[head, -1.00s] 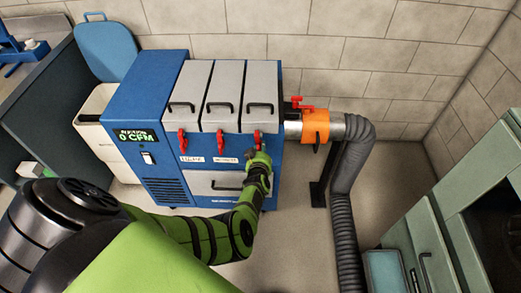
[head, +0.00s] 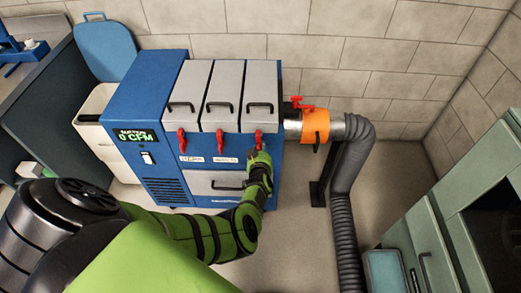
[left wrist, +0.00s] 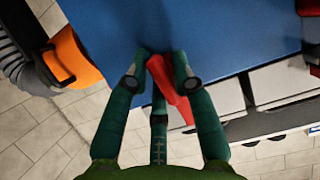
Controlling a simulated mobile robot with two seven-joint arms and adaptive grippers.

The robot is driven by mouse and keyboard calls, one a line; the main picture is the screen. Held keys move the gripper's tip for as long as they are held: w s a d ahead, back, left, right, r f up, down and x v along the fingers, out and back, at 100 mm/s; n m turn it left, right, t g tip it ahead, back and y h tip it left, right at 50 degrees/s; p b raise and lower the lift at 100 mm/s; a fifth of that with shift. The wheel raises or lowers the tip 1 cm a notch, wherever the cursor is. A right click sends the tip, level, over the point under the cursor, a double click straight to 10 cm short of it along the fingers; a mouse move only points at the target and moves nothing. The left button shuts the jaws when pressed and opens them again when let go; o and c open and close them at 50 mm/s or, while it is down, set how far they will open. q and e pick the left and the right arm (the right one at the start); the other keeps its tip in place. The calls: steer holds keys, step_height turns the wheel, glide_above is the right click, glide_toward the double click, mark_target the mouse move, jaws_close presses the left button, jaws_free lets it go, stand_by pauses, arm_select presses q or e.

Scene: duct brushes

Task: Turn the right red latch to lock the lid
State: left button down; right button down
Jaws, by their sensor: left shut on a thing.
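The blue machine (head: 150,80) has three grey lids on top, each with a black handle and a red latch at its front edge. The right red latch (head: 259,138) hangs at the front of the right lid (head: 256,90). My left gripper (head: 259,156) is at this latch, partly covering its lower end. The left latch (head: 182,141) and middle latch (head: 220,142) point down. My right gripper is out of view.
An orange collar (head: 315,126) with a small red handle joins a grey hose (head: 345,180) right of the machine. A display (head: 135,137) reads 0 CFM. A green cabinet (head: 440,240) stands at the lower right.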

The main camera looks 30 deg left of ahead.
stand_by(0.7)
arm_select(q)
steer(key=c, duration=1.1)
jaws_free()
steer(key=shift+c, duration=0.2)
